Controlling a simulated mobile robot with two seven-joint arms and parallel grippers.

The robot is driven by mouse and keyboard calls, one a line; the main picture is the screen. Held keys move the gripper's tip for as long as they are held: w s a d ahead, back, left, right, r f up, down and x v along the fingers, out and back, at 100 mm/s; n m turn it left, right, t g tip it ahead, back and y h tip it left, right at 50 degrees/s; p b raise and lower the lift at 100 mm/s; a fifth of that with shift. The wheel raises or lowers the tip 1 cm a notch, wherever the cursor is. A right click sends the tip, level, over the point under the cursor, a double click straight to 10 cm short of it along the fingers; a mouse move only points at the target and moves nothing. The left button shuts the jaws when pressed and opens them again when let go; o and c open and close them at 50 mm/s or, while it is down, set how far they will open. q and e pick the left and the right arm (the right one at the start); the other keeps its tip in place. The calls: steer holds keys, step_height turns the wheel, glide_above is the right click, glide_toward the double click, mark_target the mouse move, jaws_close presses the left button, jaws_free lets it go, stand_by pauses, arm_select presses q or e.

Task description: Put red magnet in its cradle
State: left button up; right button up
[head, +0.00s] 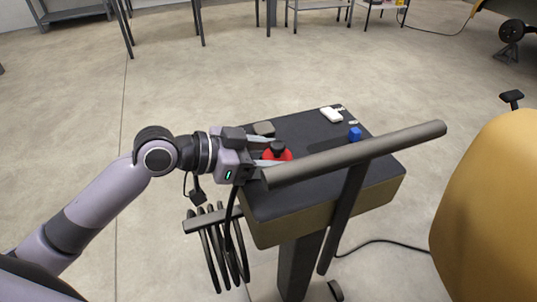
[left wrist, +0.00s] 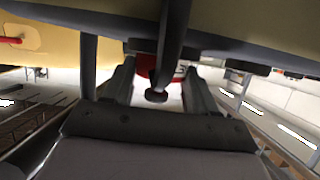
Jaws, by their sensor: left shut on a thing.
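The red magnet (head: 286,155), a round red body with a black knob on top, is at the left side of a dark-topped stand. My left gripper (head: 274,152) reaches in from the left, with its pale fingers on either side of the knob, shut on it. In the left wrist view the red magnet (left wrist: 147,63) shows partly between the fingers, with a dark bar crossing in front. The front of the magnet is partly hidden behind the grey bar in the head view. I cannot make out the cradle for certain. My right gripper is not in view.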

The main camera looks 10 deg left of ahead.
arm_select(q)
steer(key=o, duration=1.3)
steer(key=shift+s+a+r, duration=0.15)
steer(key=shift+a, duration=0.1)
steer(key=shift+b+v, duration=0.65)
steer(key=shift+v, duration=5.05)
steer(key=shift+d, duration=0.1)
